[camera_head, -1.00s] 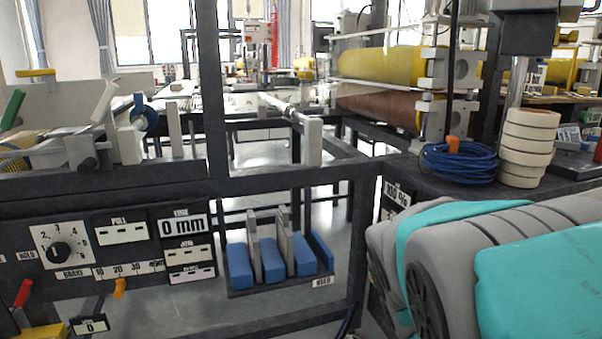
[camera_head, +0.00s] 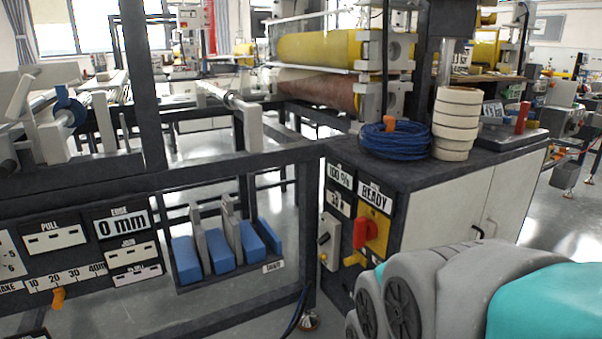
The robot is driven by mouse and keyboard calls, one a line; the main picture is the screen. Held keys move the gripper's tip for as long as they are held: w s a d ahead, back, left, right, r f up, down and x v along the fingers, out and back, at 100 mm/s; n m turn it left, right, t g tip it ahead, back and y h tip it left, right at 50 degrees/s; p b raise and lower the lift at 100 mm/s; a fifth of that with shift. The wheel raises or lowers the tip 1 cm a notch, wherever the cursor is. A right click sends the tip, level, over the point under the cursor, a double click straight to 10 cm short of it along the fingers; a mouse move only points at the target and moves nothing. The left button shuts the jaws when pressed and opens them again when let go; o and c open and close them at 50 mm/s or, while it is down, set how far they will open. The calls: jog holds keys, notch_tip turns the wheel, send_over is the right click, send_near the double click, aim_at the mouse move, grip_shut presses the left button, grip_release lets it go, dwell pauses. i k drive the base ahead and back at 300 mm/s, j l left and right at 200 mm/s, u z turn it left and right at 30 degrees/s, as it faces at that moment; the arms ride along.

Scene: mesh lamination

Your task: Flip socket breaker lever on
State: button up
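On the narrow end of the dark cabinet, a small light grey box (camera_head: 329,248) carries a short lever with a dark knob (camera_head: 324,238). It may be the socket breaker, but no label confirms this and I cannot tell the lever's on or off position. Just right of it, a red rotary handle (camera_head: 366,232) sits on a yellow plate (camera_head: 375,219) under a READY label. A yellow knob (camera_head: 355,259) is below. My grey and teal arm fills the lower right, in front of the cabinet's lower part. My gripper is not in view.
A dark frame with a control panel (camera_head: 78,240) and a tray of blue-ended blocks (camera_head: 222,255) stands on the left. The cabinet top holds a blue cable coil (camera_head: 388,143) and stacked tape rolls (camera_head: 456,122). Open floor (camera_head: 566,230) lies right of the cabinet.

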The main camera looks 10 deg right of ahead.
aim_at(322, 239)
jog(key=i+j+z, duration=0.2)
jog(key=z, duration=0.2)
jog(key=j, duration=0.25)
jog(key=k+j+z, duration=0.45)
jog(key=k+z, duration=0.3)
jog(key=k, duration=0.1)
